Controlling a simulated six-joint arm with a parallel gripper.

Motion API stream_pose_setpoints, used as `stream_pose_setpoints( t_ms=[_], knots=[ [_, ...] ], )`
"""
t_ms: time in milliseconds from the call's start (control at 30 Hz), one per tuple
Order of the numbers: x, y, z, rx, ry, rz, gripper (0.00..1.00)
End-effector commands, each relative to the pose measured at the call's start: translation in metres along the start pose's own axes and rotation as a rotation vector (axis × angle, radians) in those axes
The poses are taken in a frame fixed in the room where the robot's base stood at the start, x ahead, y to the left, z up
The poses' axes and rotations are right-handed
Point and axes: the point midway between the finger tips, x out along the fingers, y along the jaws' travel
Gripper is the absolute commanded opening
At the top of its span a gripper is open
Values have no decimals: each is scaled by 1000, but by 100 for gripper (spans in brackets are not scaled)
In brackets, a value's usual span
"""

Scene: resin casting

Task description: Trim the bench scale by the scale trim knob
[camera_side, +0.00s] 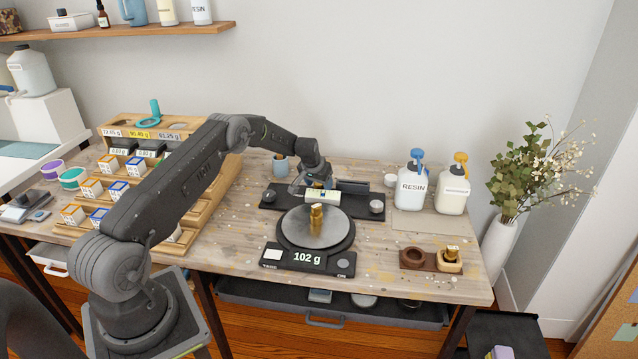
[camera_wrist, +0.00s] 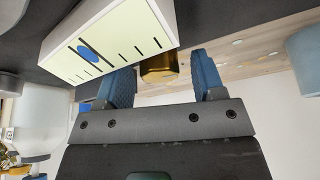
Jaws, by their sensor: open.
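A brass knob (camera_wrist: 159,68), apparently the scale trim knob, sits beside the gauge. My gripper (camera_side: 316,182) is over the gauge area. In the wrist view its blue fingers (camera_wrist: 163,72) are open, either side of the knob, with visible gaps.
The dark base (camera_side: 351,209) has a round knob (camera_side: 376,206) at its right. A resin bottle (camera_side: 411,190) and another pump bottle (camera_side: 453,192) stand to the right. A wooden holder (camera_side: 447,266) is at front right. A stepped wooden rack (camera_side: 199,205) is at left.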

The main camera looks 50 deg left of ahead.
Motion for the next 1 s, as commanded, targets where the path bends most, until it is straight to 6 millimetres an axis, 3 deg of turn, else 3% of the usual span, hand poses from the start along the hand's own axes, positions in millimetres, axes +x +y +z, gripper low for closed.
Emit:
stream_pose_setpoints(
  t_ms=[233,367,800,1000],
  knots=[
    [-3,0,0,0,0,0,63],
    [-16,0,-1,0,1,0,63],
    [-106,0,-1,0,2,0,63],
    [-131,0,0,0,1,0,63]
  ],
)
